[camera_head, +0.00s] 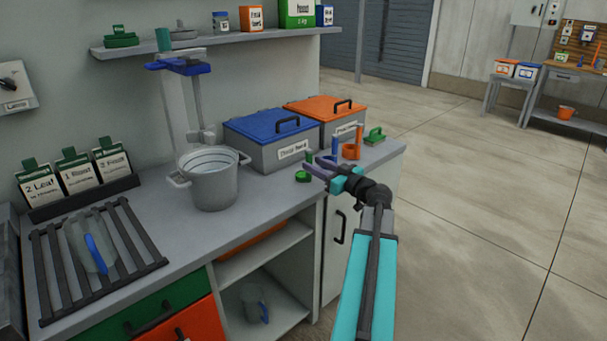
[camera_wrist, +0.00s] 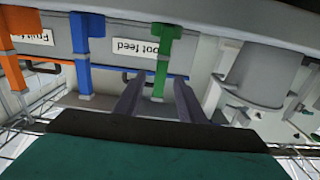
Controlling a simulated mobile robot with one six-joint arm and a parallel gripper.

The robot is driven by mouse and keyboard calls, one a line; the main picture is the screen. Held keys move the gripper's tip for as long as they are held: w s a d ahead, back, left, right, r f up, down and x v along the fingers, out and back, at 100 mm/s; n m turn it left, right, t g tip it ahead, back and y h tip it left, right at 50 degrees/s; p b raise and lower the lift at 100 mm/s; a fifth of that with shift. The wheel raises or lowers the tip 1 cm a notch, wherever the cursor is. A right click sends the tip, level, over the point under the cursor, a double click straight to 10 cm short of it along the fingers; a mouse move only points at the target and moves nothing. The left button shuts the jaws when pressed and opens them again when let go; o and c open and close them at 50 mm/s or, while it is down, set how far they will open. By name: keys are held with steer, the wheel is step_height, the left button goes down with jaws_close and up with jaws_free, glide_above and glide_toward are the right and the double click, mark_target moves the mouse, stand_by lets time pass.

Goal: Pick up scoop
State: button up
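An orange scoop (camera_head: 351,150), a blue scoop (camera_head: 331,158) and a green scoop (camera_head: 302,176) stand with handles up on the counter, in front of two lidded bins. The wrist view looks inverted and shows the orange scoop (camera_wrist: 12,70), the blue scoop (camera_wrist: 82,55) and the green scoop (camera_wrist: 160,55). My gripper (camera_head: 311,168) is by the green scoop and partly covers it in the head view. In the wrist view my gripper (camera_wrist: 157,95) is open, its fingers either side of the green handle's line. I cannot tell whether they touch it.
The blue-lidded bin (camera_head: 272,142) and orange-lidded bin (camera_head: 328,118) stand behind the scoops. A grey pot (camera_head: 213,183) under a mixer stands to the left. Open floor lies to the right.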

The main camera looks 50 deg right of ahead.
mark_target(310, 162)
steer(key=shift+w+d, duration=0.1)
steer(key=shift+w, duration=1.5)
steer(key=shift+w+d+p, duration=0.15)
steer(key=shift+w+p, duration=0.4)
steer(key=shift+w, duration=2.05)
jaws_close()
